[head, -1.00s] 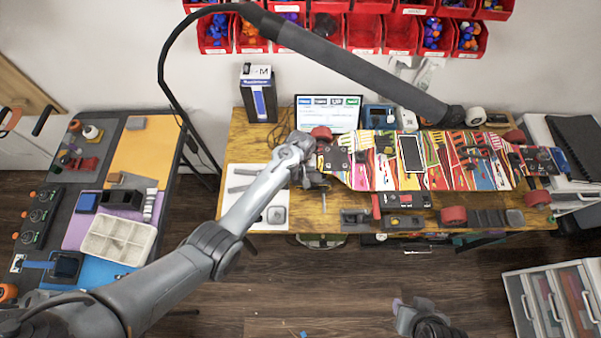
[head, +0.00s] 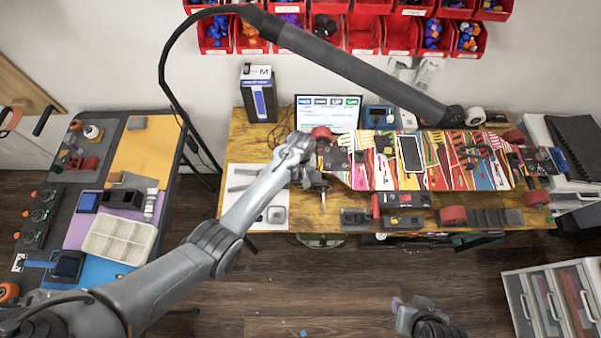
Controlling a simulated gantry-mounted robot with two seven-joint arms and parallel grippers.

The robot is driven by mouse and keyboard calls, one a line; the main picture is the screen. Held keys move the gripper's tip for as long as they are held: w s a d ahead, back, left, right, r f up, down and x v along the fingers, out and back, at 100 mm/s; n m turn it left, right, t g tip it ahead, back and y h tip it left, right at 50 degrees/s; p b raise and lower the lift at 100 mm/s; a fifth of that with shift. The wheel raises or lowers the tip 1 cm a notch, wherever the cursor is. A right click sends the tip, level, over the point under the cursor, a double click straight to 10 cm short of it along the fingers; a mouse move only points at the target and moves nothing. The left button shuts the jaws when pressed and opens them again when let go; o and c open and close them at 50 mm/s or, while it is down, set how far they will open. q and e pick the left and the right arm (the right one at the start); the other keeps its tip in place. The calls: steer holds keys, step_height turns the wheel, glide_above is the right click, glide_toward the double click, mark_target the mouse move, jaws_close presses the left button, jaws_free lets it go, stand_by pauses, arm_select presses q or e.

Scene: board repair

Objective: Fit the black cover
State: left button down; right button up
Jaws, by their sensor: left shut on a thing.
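The colourful striped board (head: 360,176) lies across the workbench with black end plates and red wheels. A black cover cannot be picked out for certain; a black rectangular piece with a light edge (head: 410,155) lies on the middle of the board. My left gripper (head: 318,180) is at the board's left end, beside the left end plate (head: 337,158). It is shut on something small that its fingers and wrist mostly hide. My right gripper (head: 408,312) is low in the picture, over the floor and away from the bench; its jaws are unclear.
Small dark trays (head: 354,217) and a red wheel (head: 453,215) line the bench's front edge. A white sheet with tools (head: 245,190) lies left of the board. A monitor (head: 328,112) stands behind. A dark lamp arm (head: 350,68) crosses above.

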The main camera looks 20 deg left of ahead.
mark_target(301, 176)
arm_select(q)
steer(key=shift+f, duration=0.15)
steer(key=shift+f+b, duration=0.6)
steer(key=shift+f, duration=0.15)
stand_by(0.5)
steer(key=shift+p, duration=0.35)
stand_by(0.3)
steer(key=shift+f, duration=0.45)
stand_by(1.5)
steer(key=shift+f, duration=0.15)
stand_by(0.5)
